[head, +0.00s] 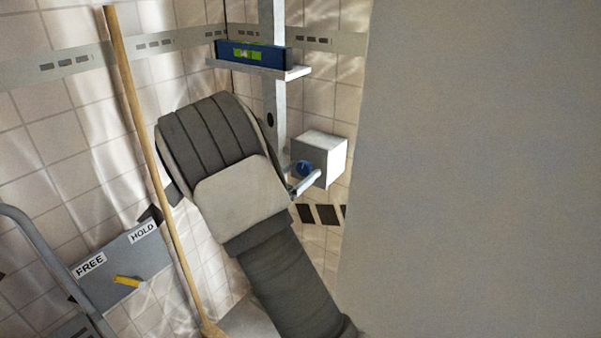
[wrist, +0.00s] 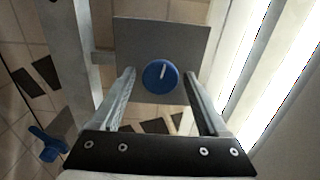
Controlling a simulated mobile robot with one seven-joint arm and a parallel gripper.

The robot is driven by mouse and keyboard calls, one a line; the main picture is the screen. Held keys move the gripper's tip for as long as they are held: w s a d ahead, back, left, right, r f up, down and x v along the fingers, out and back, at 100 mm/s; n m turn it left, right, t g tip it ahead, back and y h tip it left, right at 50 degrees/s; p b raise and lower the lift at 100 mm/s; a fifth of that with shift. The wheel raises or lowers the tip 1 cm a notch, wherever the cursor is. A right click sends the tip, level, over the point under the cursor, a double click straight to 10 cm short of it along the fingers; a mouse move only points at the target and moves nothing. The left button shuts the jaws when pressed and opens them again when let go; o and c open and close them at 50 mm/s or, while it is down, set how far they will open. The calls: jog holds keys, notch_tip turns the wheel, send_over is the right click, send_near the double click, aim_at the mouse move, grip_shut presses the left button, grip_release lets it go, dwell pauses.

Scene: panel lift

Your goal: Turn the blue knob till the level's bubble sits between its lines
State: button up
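The blue knob (wrist: 160,75) sits on the face of a grey box, with a white mark on it pointing up and slightly right in the wrist view. In the head view the knob (head: 302,169) is partly hidden by my gripper. My gripper (wrist: 158,82) is open, its two fingers on either side of the knob with gaps showing. I cannot tell how near the fingertips are in depth. The blue level (head: 252,54) rests on a pale shelf, with a green vial (head: 247,54) in its middle. The bubble's place between the lines is too small to tell.
The grey box (head: 319,155) is beside a vertical post (head: 279,105). A wooden pole (head: 150,160) leans at left. A panel marked FREE and HOLD (head: 125,262) has a yellow lever (head: 128,281). A large grey surface (head: 480,170) fills the right. Another blue part (wrist: 48,144) shows at lower left.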

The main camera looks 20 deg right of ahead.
grip_shut()
jog(key=m+b, duration=0.4)
jog(key=shift+f, duration=0.25)
jog(key=m+b, duration=0.3)
jog(key=shift+r+m, duration=0.15)
jog(key=shift+m, duration=0.25)
jog(key=shift+b, duration=0.3)
jog(key=shift+a, duration=0.1)
jog(key=shift+o, duration=0.7)
grip_release()
jog(key=shift+r, duration=0.1)
